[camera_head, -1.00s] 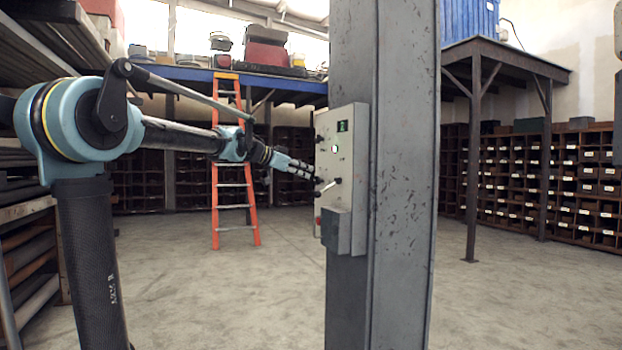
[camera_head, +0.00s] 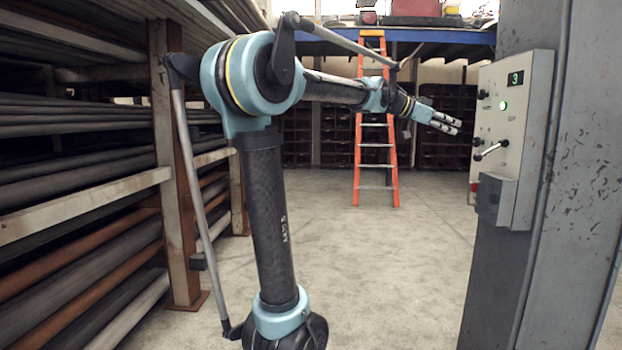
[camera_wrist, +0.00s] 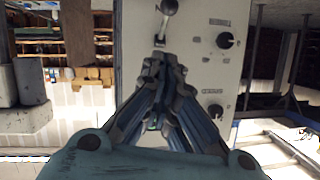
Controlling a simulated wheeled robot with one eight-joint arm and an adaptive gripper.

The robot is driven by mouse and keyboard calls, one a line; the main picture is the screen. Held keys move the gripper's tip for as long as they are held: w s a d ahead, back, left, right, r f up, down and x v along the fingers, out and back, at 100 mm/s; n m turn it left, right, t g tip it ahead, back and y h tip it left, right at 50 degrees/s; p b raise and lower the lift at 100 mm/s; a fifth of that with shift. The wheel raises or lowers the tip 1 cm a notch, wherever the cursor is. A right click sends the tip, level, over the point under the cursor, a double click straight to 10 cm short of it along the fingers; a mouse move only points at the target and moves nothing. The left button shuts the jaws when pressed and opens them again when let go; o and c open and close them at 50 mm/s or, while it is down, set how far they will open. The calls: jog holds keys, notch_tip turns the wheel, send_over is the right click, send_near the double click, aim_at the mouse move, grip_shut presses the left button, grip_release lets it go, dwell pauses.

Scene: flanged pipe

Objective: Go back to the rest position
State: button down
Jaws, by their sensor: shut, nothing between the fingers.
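My gripper (camera_head: 447,122) is at the end of my arm, reaching right in the head view. It is shut and empty, and its tips stand apart from the control box, with a gap of floor and shelving between them. The control box (camera_head: 517,135) is a pale panel on a grey steel column, with a green display showing 3, a lit green lamp, knobs and a lever (camera_head: 491,150). In the wrist view the closed fingers (camera_wrist: 163,75) point at the panel (camera_wrist: 200,50), which appears upside down, with the lever and two black knobs showing.
The grey column (camera_head: 575,190) stands close on the right. A rack of long pipes (camera_head: 90,190) fills the left side. An orange ladder (camera_head: 376,130) leans at the blue mezzanine at the back. Open concrete floor (camera_head: 390,260) lies between rack and column.

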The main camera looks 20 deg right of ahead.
jog(key=w+a+f+n+t+y, duration=0.2)
jog(key=w+a+f+n, duration=0.15)
jog(key=a+f, duration=0.55)
jog(key=w+a+f+n+t+y, duration=0.2)
jog(key=w+a+f+n, duration=0.3)
jog(key=a, duration=0.7)
jog(key=w+a+f+n+t+y, duration=0.1)
jog(key=w+a+f+n+t, duration=0.1)
jog(key=a+f, duration=0.75)
jog(key=s+a+f+n+y, duration=0.2)
jog(key=s+a+f+n, duration=0.1)
jog(key=a+f, duration=0.5)
jog(key=s+a+f+n+y, duration=0.3)
jog(key=a+f+n, duration=0.3)
jog(key=a, duration=0.7)
jog(key=s+a+f+n+y, duration=0.3)
jog(key=s+a+f+n, duration=0.1)
jog(key=a+f, duration=0.5)
jog(key=shift+s+a+f+n+t, duration=0.35)
jog(key=shift+s+a+t, duration=0.1)
jog(key=shift+a, duration=0.45)
